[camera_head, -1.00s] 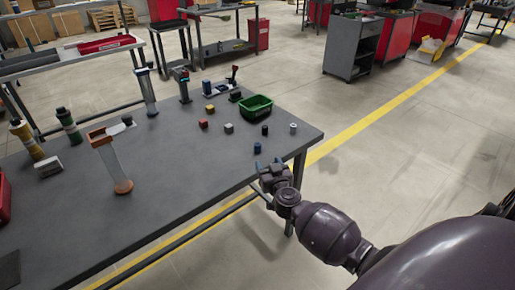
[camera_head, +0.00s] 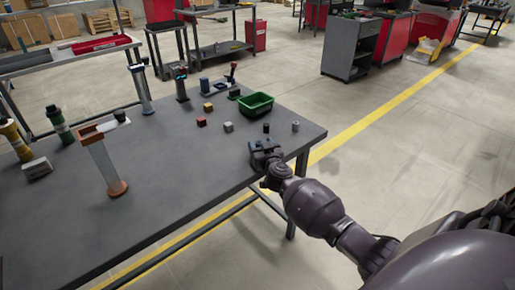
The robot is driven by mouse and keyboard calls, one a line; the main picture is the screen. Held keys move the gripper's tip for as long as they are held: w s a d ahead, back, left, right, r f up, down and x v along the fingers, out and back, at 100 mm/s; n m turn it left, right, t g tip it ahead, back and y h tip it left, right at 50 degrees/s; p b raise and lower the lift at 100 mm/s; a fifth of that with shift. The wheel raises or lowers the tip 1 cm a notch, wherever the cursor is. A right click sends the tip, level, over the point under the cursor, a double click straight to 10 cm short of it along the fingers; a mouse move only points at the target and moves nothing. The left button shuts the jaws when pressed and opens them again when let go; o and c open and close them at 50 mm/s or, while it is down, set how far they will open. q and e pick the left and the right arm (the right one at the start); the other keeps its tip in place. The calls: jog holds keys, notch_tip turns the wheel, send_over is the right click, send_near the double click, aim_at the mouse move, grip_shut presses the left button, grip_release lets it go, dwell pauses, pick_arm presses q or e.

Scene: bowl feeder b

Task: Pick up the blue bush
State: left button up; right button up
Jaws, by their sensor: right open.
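My right gripper (camera_head: 263,147) is open above the near right part of the grey table (camera_head: 180,195), close to its edge. The blue bush does not show clearly now; my right gripper covers the spot where a small dark blue cylinder stood earlier. I cannot tell whether the bush is between the fingers or just beyond them. My left gripper is out of view.
A black cylinder (camera_head: 267,127) and a grey one (camera_head: 295,126) stand just beyond the gripper. A grey block (camera_head: 228,126), red block (camera_head: 201,121) and green bin (camera_head: 256,98) are farther back. A clear-walled stand (camera_head: 105,165) is at left.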

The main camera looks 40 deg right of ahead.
jog(key=shift+w, duration=0.1)
jog(key=c, duration=1)
jog(key=shift+r, duration=0.1)
